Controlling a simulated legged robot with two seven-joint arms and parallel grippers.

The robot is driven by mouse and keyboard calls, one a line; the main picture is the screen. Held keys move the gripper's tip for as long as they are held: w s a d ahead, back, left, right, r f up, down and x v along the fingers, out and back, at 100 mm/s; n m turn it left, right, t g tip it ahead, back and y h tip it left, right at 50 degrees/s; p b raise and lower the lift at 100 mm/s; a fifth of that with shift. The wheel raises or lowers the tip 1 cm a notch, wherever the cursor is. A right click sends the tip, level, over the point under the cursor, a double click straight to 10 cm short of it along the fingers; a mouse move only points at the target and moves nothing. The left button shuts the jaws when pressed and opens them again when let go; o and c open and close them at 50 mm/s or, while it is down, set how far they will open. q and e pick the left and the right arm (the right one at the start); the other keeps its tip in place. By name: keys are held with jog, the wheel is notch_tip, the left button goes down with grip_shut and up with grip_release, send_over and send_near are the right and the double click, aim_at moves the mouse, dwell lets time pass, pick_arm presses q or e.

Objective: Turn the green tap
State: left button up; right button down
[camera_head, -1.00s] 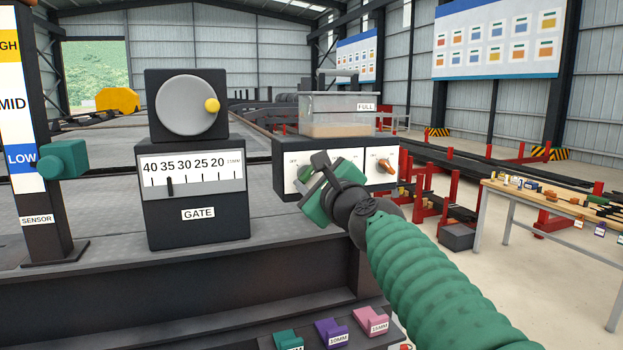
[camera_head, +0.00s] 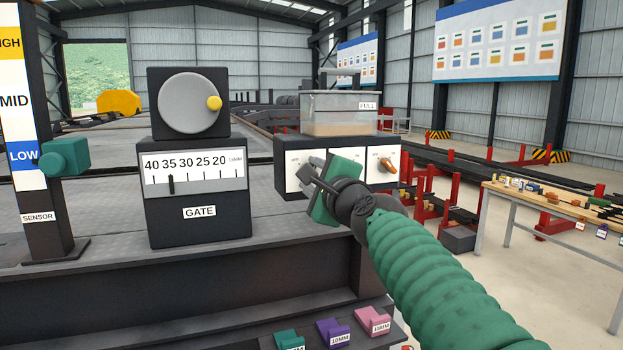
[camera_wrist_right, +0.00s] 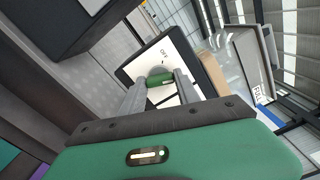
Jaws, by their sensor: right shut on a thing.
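The green tap (camera_wrist_right: 160,79) sits on a white plate with an OFF label in the right wrist view, between the two grey fingers of my right gripper (camera_wrist_right: 160,90). The gripper is shut on it. In the head view my right gripper (camera_head: 314,172) reaches the front of the dark tap box (camera_head: 330,143), with its body tilted. There the fingers and gripper body hide the green tap. My left gripper is not in view.
An orange tap (camera_head: 386,165) is on the box's right plate, beside my gripper. A clear tank (camera_head: 338,108) labelled FULL stands on top. The GATE box (camera_head: 196,213) stands left, with bare bench between. Coloured blocks (camera_head: 333,332) lie below.

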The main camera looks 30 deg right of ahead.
jog(key=shift+d+r+n+b, duration=0.15)
jog(key=shift+n+b, duration=1)
jog(key=shift+n, duration=2.1)
jog(key=shift+r+n+b, duration=0.2)
jog(key=shift+n+b, duration=0.9)
jog(key=shift+n, duration=2.15)
jog(key=shift+r, duration=0.1)
jog(key=c, duration=1.1)
grip_release()
jog(key=shift+o, duration=1.1)
jog(key=shift+w+d+f, duration=0.1)
jog(key=shift+w+f, duration=0.15)
jog(key=b+v, duration=0.9)
jog(key=v, duration=0.8)
jog(key=shift+d, duration=0.2)
